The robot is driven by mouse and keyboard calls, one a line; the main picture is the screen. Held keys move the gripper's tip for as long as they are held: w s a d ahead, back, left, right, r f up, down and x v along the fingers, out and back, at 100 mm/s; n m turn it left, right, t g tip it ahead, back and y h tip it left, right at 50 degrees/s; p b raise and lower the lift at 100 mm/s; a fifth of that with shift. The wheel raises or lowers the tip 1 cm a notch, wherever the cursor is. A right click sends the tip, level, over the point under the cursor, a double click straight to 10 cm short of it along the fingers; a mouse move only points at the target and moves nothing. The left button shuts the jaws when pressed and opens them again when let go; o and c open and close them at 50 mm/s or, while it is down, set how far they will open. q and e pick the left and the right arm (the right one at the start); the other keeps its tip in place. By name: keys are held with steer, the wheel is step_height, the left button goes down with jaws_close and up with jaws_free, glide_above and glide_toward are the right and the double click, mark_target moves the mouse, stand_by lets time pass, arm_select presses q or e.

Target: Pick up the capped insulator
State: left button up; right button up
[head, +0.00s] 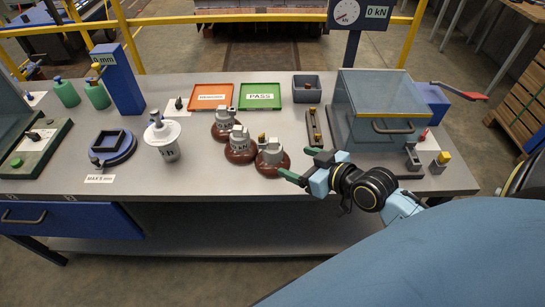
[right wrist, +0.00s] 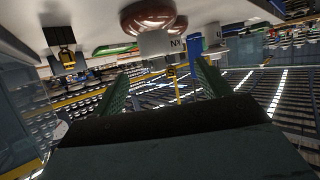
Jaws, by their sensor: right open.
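Three brown insulators with grey metal caps stand close together mid-table: a rear one (head: 224,124), a front-left one (head: 240,146) and a front-right one (head: 271,157). A yellowish piece shows at the top of the front-right one. My right gripper (head: 300,163) is open and empty, just right of the front-right insulator, its green fingers pointing left towards it. In the right wrist view a brown disc (right wrist: 148,14) with a pale lettered cap (right wrist: 160,43) shows ahead, between the spread fingers (right wrist: 160,70). I see no contact. My left gripper is not in view.
A white insulator (head: 162,140) stands left, beside a blue ring fixture (head: 112,151). Orange (head: 211,91) and green PASS (head: 260,96) trays lie behind. A glass-lidded box (head: 380,105) and a narrow block with bolts (head: 314,126) stand right. The front middle edge is clear.

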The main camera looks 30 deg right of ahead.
mark_target(279, 153)
steer(key=b+x, duration=0.1)
steer(key=x, duration=0.7)
steer(key=shift+w+d, duration=0.15)
steer(key=shift+w, duration=0.15)
steer(key=x, duration=0.2)
steer(key=d+b+x, duration=0.1)
steer(key=x, duration=0.1)
steer(key=shift+w+a+f, duration=0.15)
steer(key=shift+w+a, duration=0.1)
steer(key=shift+w, duration=0.05)
steer(key=c, duration=0.9)
jaws_close()
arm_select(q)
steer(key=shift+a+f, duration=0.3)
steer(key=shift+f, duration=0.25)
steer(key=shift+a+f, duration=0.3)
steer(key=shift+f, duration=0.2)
arm_select(e)
steer(key=shift+w+r, duration=0.15)
steer(key=shift+r, duration=0.05)
